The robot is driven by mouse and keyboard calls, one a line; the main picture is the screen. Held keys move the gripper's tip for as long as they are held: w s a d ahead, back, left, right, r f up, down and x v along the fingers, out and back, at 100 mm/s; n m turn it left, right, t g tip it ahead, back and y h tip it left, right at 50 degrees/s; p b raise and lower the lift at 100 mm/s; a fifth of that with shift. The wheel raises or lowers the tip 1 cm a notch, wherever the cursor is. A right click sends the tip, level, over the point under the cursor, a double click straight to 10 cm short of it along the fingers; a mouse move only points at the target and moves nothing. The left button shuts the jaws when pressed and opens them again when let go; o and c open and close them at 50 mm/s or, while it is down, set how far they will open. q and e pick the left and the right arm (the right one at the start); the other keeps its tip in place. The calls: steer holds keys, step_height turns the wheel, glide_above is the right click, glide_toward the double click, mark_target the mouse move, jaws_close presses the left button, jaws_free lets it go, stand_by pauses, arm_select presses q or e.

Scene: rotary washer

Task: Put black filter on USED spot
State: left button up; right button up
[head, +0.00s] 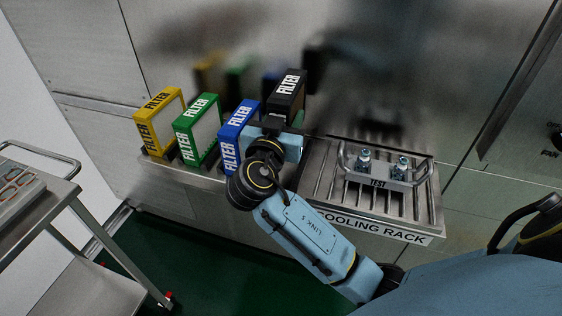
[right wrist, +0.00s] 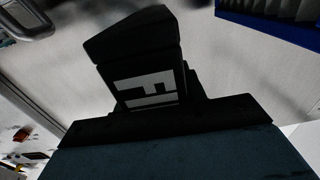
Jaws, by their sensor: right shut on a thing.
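The black filter (head: 286,97) is upright at the right end of the row of filters, its top higher than the others. My right gripper (head: 284,122) is shut on it. The arm hides the filter's lower part, so I cannot tell whether it still touches the ledge. In the right wrist view the black filter (right wrist: 145,60) shows its white lettering, partly cut off by the dark gripper (right wrist: 165,117). I see no readable USED label. My left gripper is not in view.
Yellow (head: 158,120), green (head: 197,130) and blue (head: 238,135) filters stand left of the black one on a metal ledge. A cooling rack (head: 325,185) with a TEST holder (head: 385,178) is at right. A metal cart (head: 52,215) stands at far left.

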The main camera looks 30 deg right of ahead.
steer(key=shift+f, duration=0.4)
step_height(320, 180, down, 5)
steer(key=shift+s+d+b, duration=0.1)
steer(key=shift+s+b, duration=0.05)
steer(key=shift+b, duration=0.2)
step_height(320, 180, down, 3)
steer(key=shift+f, duration=0.4)
arm_select(q)
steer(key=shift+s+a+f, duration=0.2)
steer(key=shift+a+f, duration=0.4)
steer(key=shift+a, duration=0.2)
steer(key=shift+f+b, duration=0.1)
steer(key=shift+b, duration=0.2)
arm_select(e)
steer(key=shift+f, duration=0.1)
steer(key=o, duration=1.1)
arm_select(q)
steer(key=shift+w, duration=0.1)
